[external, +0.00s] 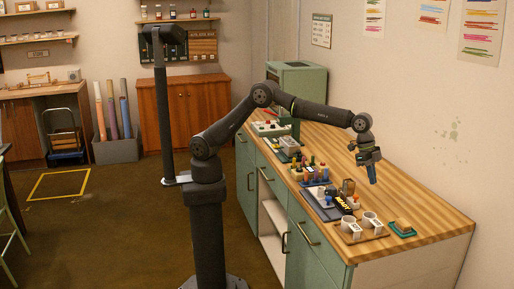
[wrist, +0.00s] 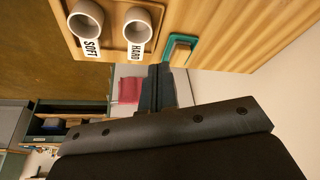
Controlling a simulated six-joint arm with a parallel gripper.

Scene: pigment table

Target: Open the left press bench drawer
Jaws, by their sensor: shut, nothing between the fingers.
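The press bench is a green cabinet with a striped wooden top (external: 430,220). In the external view its front has a near drawer with a bar handle (external: 306,233) and a farther drawer with a handle (external: 265,173). Both fronts look flush with the cabinet; I cannot tell for sure which is the left drawer. My gripper (external: 373,180) is shut and empty, pointing down above the right part of the bench top, well away from both handles. In the wrist view my gripper (wrist: 158,73) shows its dark fingers together, near the HARD cup and a teal dish.
Two cups labelled SOFT (wrist: 86,18) and HARD (wrist: 138,25) stand on a wooden tray beside the teal dish (external: 402,229). An open white shelf (external: 272,225) lies between the cabinet doors. The floor in front is clear.

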